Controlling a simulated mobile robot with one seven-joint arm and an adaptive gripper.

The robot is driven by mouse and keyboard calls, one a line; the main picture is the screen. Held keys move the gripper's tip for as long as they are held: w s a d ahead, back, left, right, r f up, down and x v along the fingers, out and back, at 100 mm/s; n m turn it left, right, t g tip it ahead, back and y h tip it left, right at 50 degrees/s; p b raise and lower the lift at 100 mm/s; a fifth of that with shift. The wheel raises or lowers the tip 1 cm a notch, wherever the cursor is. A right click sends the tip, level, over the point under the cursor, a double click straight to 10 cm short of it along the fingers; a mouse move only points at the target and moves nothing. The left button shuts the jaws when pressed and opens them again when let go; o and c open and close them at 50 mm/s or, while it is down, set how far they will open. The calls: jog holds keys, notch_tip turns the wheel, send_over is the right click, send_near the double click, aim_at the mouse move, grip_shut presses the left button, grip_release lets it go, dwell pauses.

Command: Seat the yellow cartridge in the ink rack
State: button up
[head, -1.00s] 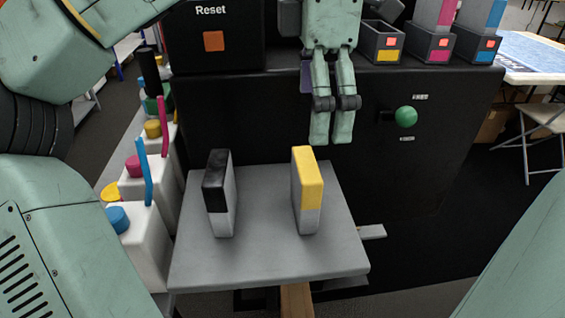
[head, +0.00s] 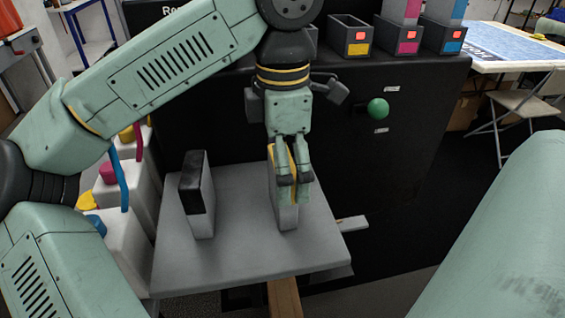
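The yellow cartridge (head: 288,217), yellow above and grey below, stands upright on the grey shelf (head: 240,255). My gripper (head: 294,195) points down over its upper part, with the fingers overlapping it and hiding much of the yellow. I cannot tell whether the fingers are closed on it. The ink rack stands on top of the black cabinet. Its yellow-marked holder (head: 352,48) is open at the top and looks empty. The magenta-marked holder (head: 398,48) and the cyan-marked holder (head: 444,46) each hold a cartridge.
A black-topped cartridge (head: 197,190) stands left of the yellow one on the shelf. A green knob (head: 378,109) sticks out of the cabinet front. White ink tanks with coloured caps and tubes line the left side. My forearm covers part of the cabinet top.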

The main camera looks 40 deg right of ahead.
jog(key=shift+c, duration=0.3)
jog(key=c, duration=1.4)
jog(key=shift+r, duration=0.5)
jog(key=shift+s+a+r+b, duration=0.15)
jog(key=shift+r+b, duration=0.25)
jog(key=shift+r, duration=0.2)
jog(key=shift+s+a+r+b, duration=0.1)
jog(key=shift+s+r+b, duration=0.05)
jog(key=shift+r+b, duration=0.35)
jog(key=s+a+b, duration=0.1)
jog(key=s+a, duration=0.2)
jog(key=s, duration=0.1)
jog(key=s+a+r+b, duration=0.1)
jog(key=s+a, duration=0.2)
jog(key=s, duration=0.1)
jog(key=s+a+b, duration=0.1)
jog(key=s+a, duration=0.2)
jog(key=s, duration=0.1)
jog(key=shift+a+r+b, duration=0.2)
jog(key=shift+r+b, duration=0.1)
jog(key=shift+r, duration=0.05)
